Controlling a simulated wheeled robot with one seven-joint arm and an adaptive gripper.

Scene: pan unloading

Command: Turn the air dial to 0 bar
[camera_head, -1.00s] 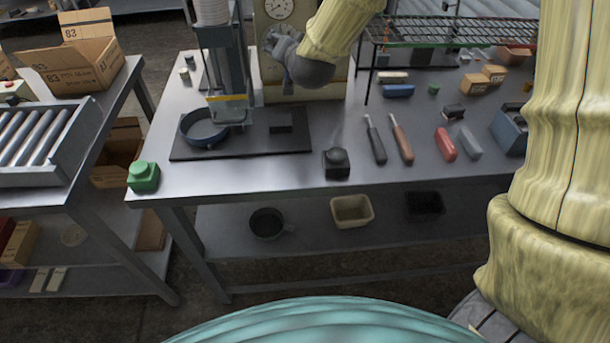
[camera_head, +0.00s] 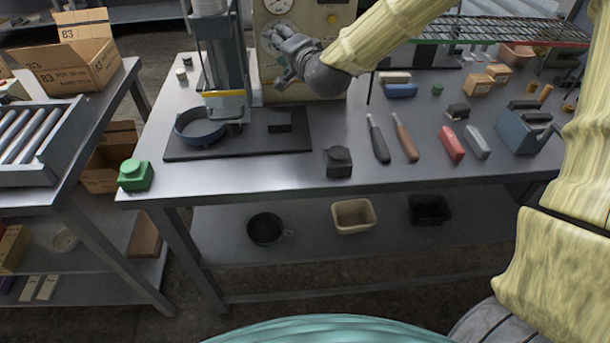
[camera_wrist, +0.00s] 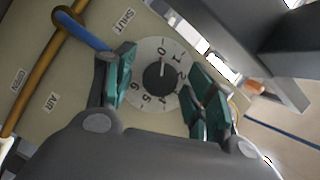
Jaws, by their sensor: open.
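The air dial (camera_wrist: 160,76) is a round pale plate with printed numbers and a dark central knob, on a cream panel (camera_wrist: 60,85). A small reddish mark on the knob sits toward the 0. My gripper (camera_wrist: 162,84) is open, with one teal-padded finger on each side of the knob. I cannot tell whether either pad touches it. The fingers hide part of the number ring. In the head view my gripper (camera_head: 278,62) is at the front of the panel box (camera_head: 318,45), and it partly covers a dial there.
A blue lever (camera_wrist: 85,32) on a brass pipe (camera_wrist: 45,70) is close to the left finger, near SHUT, OPEN and AIR labels. A press (camera_head: 215,65) with a blue pan (camera_head: 200,129) stands left of the box. A wire rack (camera_head: 480,30) is at right.

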